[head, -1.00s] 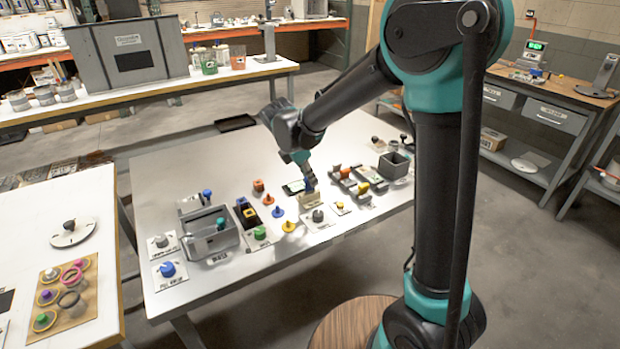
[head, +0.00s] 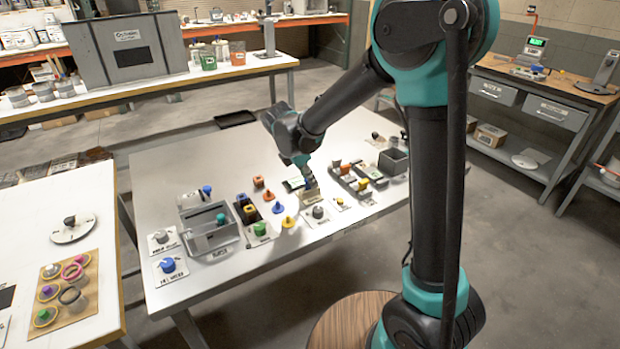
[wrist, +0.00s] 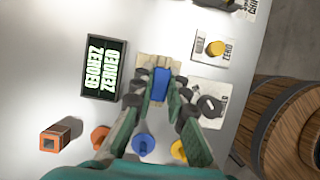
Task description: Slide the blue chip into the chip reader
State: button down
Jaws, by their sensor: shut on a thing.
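The blue chip (wrist: 160,84) is upright between the fingertips of my gripper (wrist: 161,98), which is shut on it. A beige block (wrist: 147,64), apparently the chip reader, lies right under the chip on the white table. In the wrist view the chip overlaps the block's middle; I cannot tell how far it sits in a slot. In the head view my gripper (head: 309,179) points down onto the beige block (head: 312,198), and the chip is hard to make out there.
A black display (wrist: 103,69) reading "ZEROED" lies left of the block. A grey knob on a plate (wrist: 207,106) stands close on the right. Blue (wrist: 143,144) and orange (wrist: 99,138) pegs and an orange block (wrist: 61,134) stand nearby.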

jog(key=shift+f, duration=0.25)
jog(key=shift+r, duration=0.15)
jog(key=shift+r, duration=1.25)
jog(key=shift+a, duration=0.1)
jog(key=shift+f, duration=1.4)
dwell(0.4)
jog(key=shift+r, duration=0.1)
jog(key=shift+r, duration=1.25)
jog(key=shift+s, duration=0.1)
